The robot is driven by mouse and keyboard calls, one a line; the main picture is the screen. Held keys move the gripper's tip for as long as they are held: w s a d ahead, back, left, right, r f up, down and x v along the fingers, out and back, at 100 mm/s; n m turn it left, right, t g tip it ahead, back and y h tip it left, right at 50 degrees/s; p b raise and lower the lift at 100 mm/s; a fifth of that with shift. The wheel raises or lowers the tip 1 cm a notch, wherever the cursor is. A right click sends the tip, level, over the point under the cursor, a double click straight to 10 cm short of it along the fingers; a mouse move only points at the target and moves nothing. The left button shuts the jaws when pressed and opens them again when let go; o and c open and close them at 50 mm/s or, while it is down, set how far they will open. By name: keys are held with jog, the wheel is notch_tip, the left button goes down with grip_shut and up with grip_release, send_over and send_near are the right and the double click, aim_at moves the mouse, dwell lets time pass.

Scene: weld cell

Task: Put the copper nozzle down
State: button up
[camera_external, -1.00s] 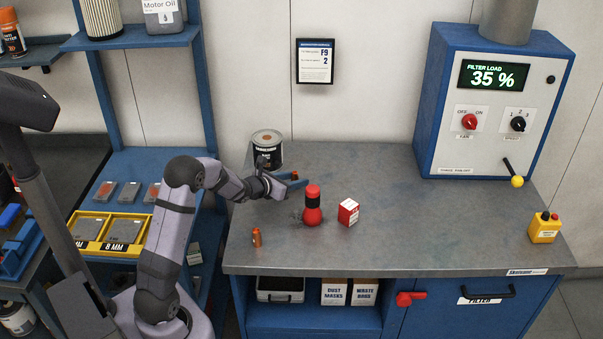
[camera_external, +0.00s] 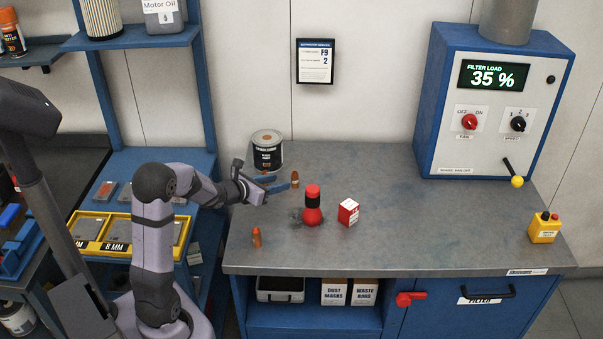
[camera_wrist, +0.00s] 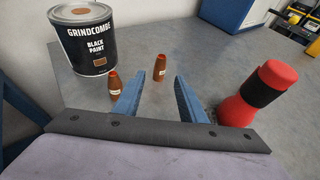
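A copper nozzle (camera_external: 295,180) stands upright on the grey workbench (camera_external: 400,240), just past my fingertips. It also shows in the wrist view (camera_wrist: 159,69), ahead of the gap between the fingers and apart from both. A second copper-coloured nozzle (camera_wrist: 114,82) stands to its left, near the paint can; in the external view my gripper mostly hides it. My gripper (camera_external: 283,181) is open and empty, with its two blue fingers spread low over the bench, as the wrist view also shows (camera_wrist: 157,82).
A black paint can (camera_external: 267,151) stands behind my gripper. A red bottle with a black band (camera_external: 312,207) is close to the right finger, with a red-and-white box (camera_external: 348,212) beyond. The bench's right side is mostly clear.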

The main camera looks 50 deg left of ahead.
jog(key=shift+v, duration=1.25)
